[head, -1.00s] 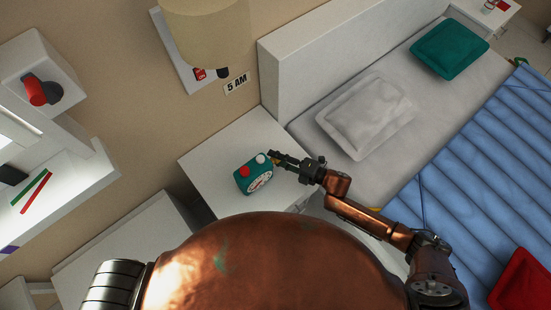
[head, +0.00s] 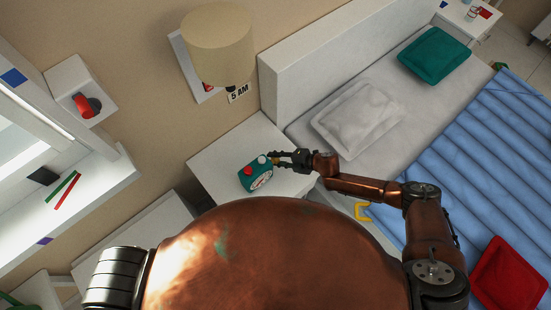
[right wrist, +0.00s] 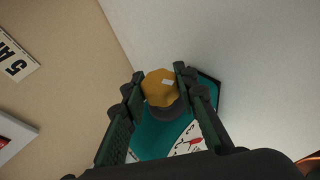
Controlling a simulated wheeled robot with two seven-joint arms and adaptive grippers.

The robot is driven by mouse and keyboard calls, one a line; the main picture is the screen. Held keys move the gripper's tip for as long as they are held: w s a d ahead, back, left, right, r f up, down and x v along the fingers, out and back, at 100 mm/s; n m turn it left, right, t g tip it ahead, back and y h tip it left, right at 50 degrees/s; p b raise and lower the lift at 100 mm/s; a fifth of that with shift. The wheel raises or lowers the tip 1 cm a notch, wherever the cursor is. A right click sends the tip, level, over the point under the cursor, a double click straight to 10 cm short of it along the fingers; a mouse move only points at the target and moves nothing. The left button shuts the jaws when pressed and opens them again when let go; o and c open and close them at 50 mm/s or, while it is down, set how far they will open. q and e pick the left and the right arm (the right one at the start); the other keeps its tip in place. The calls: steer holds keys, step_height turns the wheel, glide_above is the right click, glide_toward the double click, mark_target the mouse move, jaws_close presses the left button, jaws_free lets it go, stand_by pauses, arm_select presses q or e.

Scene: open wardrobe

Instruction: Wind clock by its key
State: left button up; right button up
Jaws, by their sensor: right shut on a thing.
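The teal clock (head: 255,176) stands on the white nightstand (head: 222,160), with a red knob and a white knob on top and a white dial. My right gripper (head: 274,159) reaches in from the right at the clock's side. In the right wrist view, the gripper (right wrist: 161,88) is shut on the yellow-orange key (right wrist: 160,87), with one finger on each side of it. The teal clock body (right wrist: 155,138) and part of its dial show behind and below the key. My left gripper is not in view.
A bed with a white headboard (head: 315,60), a grey pillow (head: 358,117) and a blue blanket (head: 480,155) lies to the right. A beige lamp (head: 218,42) and a "5 AM" sign (head: 238,93) are at the wall behind. A white shelf (head: 100,190) stands at left.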

steer(key=o, duration=1.2)
steer(key=shift+a, duration=0.1)
steer(key=v, duration=1.2)
